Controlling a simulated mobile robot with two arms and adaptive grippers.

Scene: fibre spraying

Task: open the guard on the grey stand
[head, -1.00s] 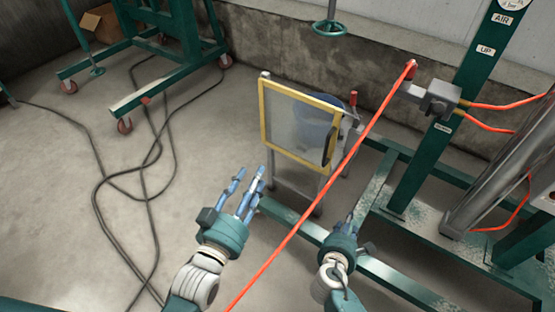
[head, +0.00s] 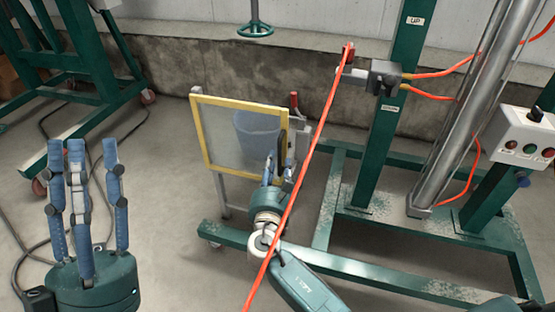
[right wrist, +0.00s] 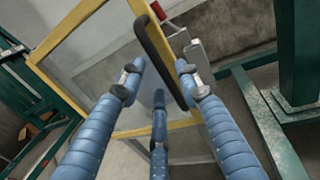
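The guard is a clear panel in a yellow frame (head: 201,135) on the grey stand (head: 223,196), left of centre in the head view. It looks shut, with a bluish container (head: 257,130) behind it. A black handle (head: 283,140) runs along its right side; it also shows in the right wrist view (right wrist: 153,52). My right gripper (head: 275,170) is at the handle's lower end. In the right wrist view its fingers (right wrist: 160,80) are spread, with the handle between them; contact cannot be told. My left gripper (head: 84,150) is open and empty, fingers upward, away from the guard.
An orange hose (head: 310,150) crosses in front of my right forearm and just right of the guard. A red-handled lever (head: 294,100) stands at the stand's right. Green framework (head: 400,100) and a control box (head: 525,138) are at the right. Dark cables lie on the left floor.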

